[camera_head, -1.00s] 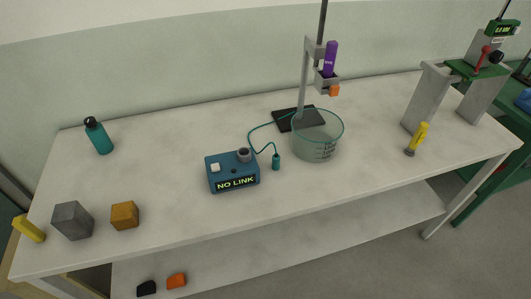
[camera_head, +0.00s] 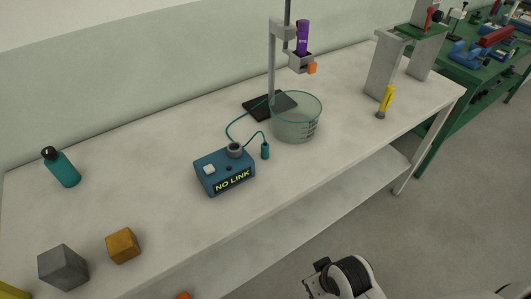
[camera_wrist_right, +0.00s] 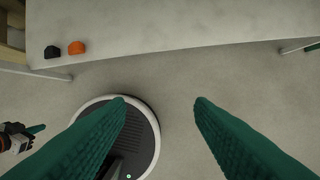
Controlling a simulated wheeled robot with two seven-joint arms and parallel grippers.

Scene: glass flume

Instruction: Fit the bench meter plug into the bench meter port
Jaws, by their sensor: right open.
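The blue bench meter (camera_head: 225,171) stands on the white table, its display reading "NO LINK". A round grey port (camera_head: 235,150) is on its top, beside a pale square button. The teal plug (camera_head: 265,151) is just right of the meter, on a teal cable that loops behind it. My right gripper (camera_wrist_right: 160,103) is open and empty in the right wrist view, with two green fingers above the floor. In the head view part of my arm shows at the bottom, off the table's front edge; its fingers are not seen there. My left gripper is not identifiable.
A glass beaker (camera_head: 296,119) stands right of the plug, by a clamp stand (camera_head: 271,106). A yellow tool (camera_head: 386,101), teal bottle (camera_head: 61,167), grey block (camera_head: 63,267) and orange block (camera_head: 123,246) are on the table. The table front near the meter is clear.

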